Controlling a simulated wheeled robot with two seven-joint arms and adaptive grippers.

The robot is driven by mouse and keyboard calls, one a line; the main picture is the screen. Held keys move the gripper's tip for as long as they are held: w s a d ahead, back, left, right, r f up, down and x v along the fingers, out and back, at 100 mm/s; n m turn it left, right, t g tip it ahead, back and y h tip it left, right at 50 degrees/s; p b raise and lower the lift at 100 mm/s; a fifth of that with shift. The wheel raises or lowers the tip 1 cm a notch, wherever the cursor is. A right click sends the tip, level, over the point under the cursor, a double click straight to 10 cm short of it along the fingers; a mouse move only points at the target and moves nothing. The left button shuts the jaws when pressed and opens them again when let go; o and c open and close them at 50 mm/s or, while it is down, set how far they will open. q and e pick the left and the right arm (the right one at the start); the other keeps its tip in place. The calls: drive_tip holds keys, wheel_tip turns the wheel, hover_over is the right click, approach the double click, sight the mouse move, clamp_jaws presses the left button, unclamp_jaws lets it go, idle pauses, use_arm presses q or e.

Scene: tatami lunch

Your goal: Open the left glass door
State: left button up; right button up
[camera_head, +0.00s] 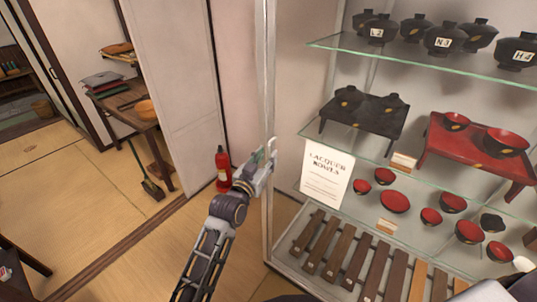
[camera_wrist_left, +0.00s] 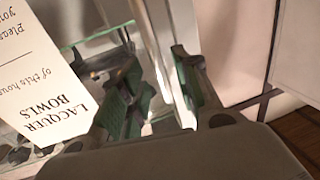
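The glass display cabinet has a pale upright frame post (camera_head: 268,120) at its left front edge. The left glass door's pane is hard to make out, and I cannot tell whether it stands ajar. My left gripper (camera_head: 262,165) is at this edge, about halfway up. In the left wrist view, my left gripper's (camera_wrist_left: 160,98) two green-padded fingers stand apart, with a bright upright strip (camera_wrist_left: 168,60) between them. I cannot tell whether the pads touch it. My right gripper does not show.
A "Lacquer Bowls" sign (camera_head: 327,174) stands behind the glass, beside shelves of black bowls (camera_head: 445,38) and red bowls (camera_head: 395,201). A red fire extinguisher (camera_head: 222,168) stands on the floor left of the cabinet. A wooden table (camera_head: 125,100) is farther left, with open tatami (camera_head: 75,195) before it.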

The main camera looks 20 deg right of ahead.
use_arm(q)
drive_tip(key=shift+x, duration=1.15)
drive_tip(key=shift+c, duration=0.5)
clamp_jaws()
